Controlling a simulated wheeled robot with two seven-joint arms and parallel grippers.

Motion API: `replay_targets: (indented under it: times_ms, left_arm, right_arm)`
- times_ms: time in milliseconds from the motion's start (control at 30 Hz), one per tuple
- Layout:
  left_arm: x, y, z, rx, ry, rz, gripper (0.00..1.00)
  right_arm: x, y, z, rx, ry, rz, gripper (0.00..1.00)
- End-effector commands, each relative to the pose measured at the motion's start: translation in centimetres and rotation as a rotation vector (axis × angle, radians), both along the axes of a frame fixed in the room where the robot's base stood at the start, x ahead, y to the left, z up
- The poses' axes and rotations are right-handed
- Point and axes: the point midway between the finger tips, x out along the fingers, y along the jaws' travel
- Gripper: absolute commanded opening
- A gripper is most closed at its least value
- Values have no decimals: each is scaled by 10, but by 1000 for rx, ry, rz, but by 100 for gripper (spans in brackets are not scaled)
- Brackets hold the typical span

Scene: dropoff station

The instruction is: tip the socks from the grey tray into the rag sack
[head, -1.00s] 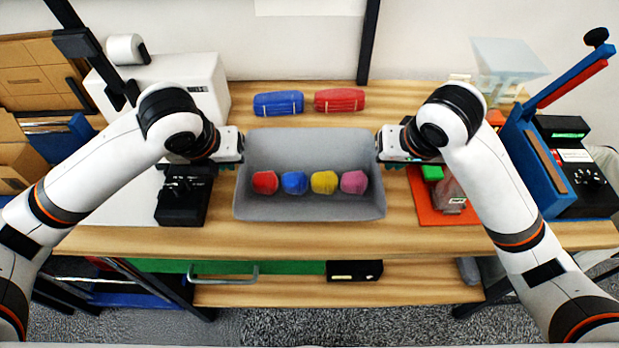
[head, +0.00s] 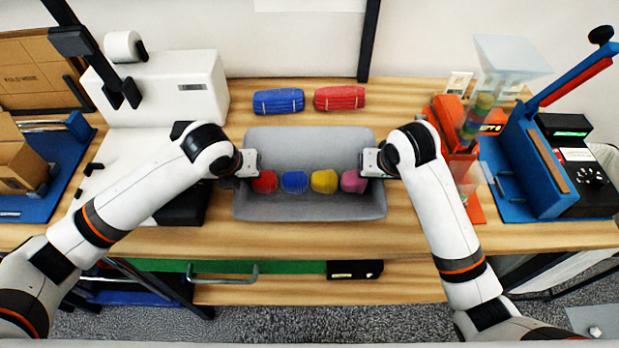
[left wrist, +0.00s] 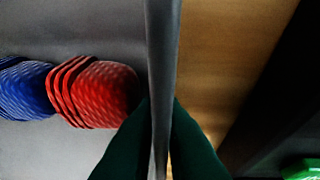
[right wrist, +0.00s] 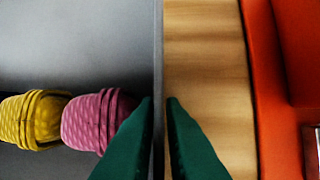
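The grey tray (head: 310,211) sits on the wooden table in front of me. In it lies a row of balled socks: red (head: 264,182), blue (head: 294,182), yellow (head: 325,181) and pink (head: 353,181). My left gripper (head: 243,164) is at the tray's left wall; in the left wrist view its green fingers (left wrist: 160,105) pinch that wall (left wrist: 163,50). My right gripper (head: 374,163) is at the right wall; in the right wrist view its fingers (right wrist: 159,103) close on that wall (right wrist: 158,50). I cannot make out a rag sack.
Blue (head: 278,101) and red (head: 339,99) rolled bundles lie behind the tray. A white machine (head: 160,88) stands at the left, with cardboard boxes (head: 40,72) beyond. An orange stand (head: 455,135) and a blue device (head: 540,165) are at the right. Bare table lies in front.

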Motion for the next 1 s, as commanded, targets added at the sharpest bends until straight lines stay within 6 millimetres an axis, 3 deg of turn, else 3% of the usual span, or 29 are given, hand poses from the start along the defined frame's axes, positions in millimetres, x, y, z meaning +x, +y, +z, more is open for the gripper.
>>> replay_targets:
  times_ms: [333, 400, 800, 1000]
  left_arm:
    - [1, 0, -3, 0, 1, 0, 9]
    - [1, 0, -3, 0, 1, 0, 0]
    - [1, 0, -1, 0, -2, 0, 0]
    - [1, 0, 9, 0, -2, 0, 0]
  right_arm:
    - [1, 0, -3, 1, -1, 0, 9]
    - [1, 0, -2, 0, -1, 0, 0]
    - [1, 0, -1, 0, -3, -1, 0]
    - [1, 0, 9, 0, -3, -1, 0]
